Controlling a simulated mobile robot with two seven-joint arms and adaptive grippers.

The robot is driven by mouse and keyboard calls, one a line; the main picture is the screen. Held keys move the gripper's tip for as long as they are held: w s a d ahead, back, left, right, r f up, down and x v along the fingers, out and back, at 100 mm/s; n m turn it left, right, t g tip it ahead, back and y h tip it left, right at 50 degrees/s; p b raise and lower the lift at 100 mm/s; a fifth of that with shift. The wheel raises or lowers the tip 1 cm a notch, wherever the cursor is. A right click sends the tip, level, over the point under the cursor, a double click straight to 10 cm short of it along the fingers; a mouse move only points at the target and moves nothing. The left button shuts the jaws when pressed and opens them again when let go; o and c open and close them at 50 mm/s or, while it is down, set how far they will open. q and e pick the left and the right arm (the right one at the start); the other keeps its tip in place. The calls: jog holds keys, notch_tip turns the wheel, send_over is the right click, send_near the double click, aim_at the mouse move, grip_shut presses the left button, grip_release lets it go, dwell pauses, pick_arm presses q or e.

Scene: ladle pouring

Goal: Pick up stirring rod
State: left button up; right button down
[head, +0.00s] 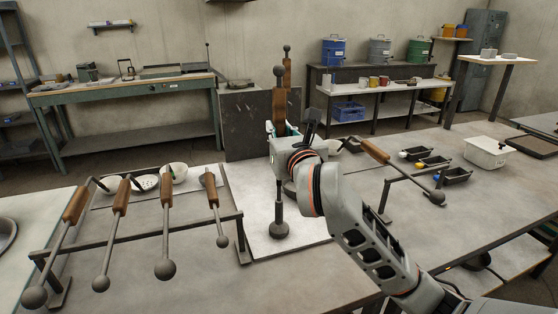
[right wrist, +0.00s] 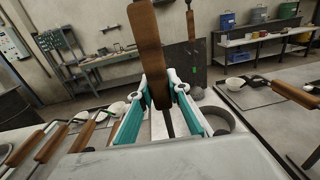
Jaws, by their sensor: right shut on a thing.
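My right gripper (head: 279,140) is shut around the handle. A dark shaft and ball end (head: 279,229) show below the gripper, at the grey board. In the right wrist view, the handle (right wrist: 146,50) rises between the teal-sided fingers of my right gripper (right wrist: 158,98). My right gripper and wrist hide part of the rod. My left gripper is not in view.
Several similar rods (head: 120,200) lean on a metal rack (head: 150,232) at left; another (head: 375,150) rests on a rack at right. A further upright rod (head: 287,72) stands behind. White bowls (head: 180,171), black trays (head: 456,175) and a white bin (head: 486,152) are on the tables.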

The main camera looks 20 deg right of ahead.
jog(key=shift+r, duration=0.65)
notch_tip(320, 180, up, 18)
jog(key=p, duration=0.3)
jog(key=shift+f, duration=0.25)
jog(key=shift+r, duration=0.75)
